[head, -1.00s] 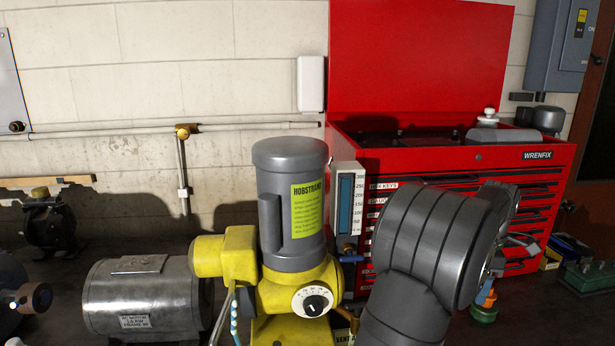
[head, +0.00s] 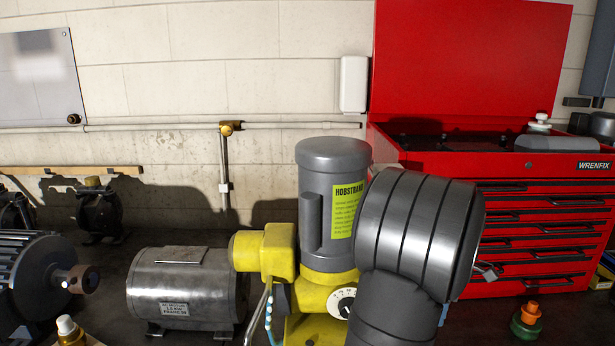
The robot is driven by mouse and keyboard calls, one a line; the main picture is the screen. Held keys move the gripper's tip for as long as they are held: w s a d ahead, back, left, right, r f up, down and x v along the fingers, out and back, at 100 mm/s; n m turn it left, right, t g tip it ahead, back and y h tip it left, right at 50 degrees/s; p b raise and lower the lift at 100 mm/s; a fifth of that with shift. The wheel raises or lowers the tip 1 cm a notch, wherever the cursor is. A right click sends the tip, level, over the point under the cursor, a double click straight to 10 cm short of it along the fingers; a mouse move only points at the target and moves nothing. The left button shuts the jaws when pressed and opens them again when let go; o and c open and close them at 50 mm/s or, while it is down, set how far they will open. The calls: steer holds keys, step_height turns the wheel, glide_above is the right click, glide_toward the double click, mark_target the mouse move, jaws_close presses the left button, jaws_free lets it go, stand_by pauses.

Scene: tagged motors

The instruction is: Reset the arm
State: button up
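Part of my own dark grey arm stands in the right centre of the head view, in front of the yellow pump and the red tool chest. My gripper does not show, so I cannot see whether it is open or shut or holds anything. The grey-and-yellow HOBSTRAND pump (head: 334,200) stands upright at centre, its right side partly hidden by my arm. A silver motor with a name plate (head: 187,285) lies on the dark bench to its left. A dark finned motor with a brown shaft end (head: 38,275) is at the left edge.
The red WRENFIX tool chest (head: 535,240) stands open behind my arm. A green-and-orange bottle (head: 527,318) is at lower right. A white-capped bottle (head: 68,328) is at lower left. A small dark pump (head: 100,210) stands by the wall. Some bare bench lies between the left motors.

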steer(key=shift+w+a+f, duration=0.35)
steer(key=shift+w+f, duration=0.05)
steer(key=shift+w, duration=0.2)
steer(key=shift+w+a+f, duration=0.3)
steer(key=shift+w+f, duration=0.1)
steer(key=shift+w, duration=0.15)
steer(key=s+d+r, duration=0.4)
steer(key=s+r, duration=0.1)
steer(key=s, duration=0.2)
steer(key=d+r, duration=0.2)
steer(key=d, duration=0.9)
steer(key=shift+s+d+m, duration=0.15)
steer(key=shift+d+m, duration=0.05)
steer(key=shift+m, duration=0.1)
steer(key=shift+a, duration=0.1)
